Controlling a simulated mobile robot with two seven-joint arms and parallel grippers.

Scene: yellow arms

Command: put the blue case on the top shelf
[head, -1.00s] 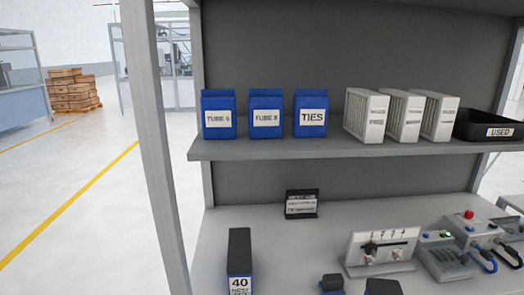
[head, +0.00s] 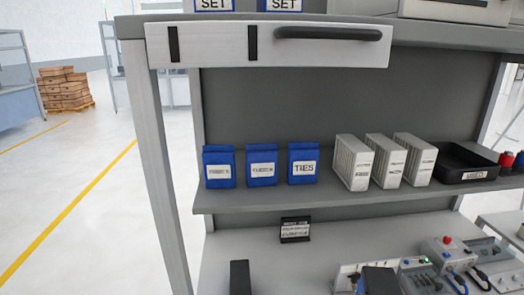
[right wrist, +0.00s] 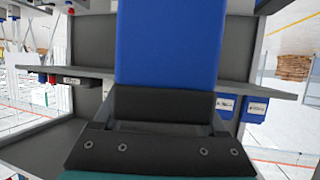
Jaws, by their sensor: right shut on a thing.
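The blue case (right wrist: 168,42) fills the upper middle of the right wrist view. My right gripper (right wrist: 165,105) is shut on it. The wrist picture looks upside down, with the bench unit behind the case. The top shelf (head: 425,33) crosses the top of the head view, above a pale drawer front; its upper surface is mostly out of frame.
Blue boxes with SET labels (head: 213,4) stand on the top shelf at left. The drawer front (head: 215,45) has a dark handle. The middle shelf (head: 330,198) holds blue boxes, pale units and a black tray (head: 468,165). A grey post (head: 160,160) stands at left.

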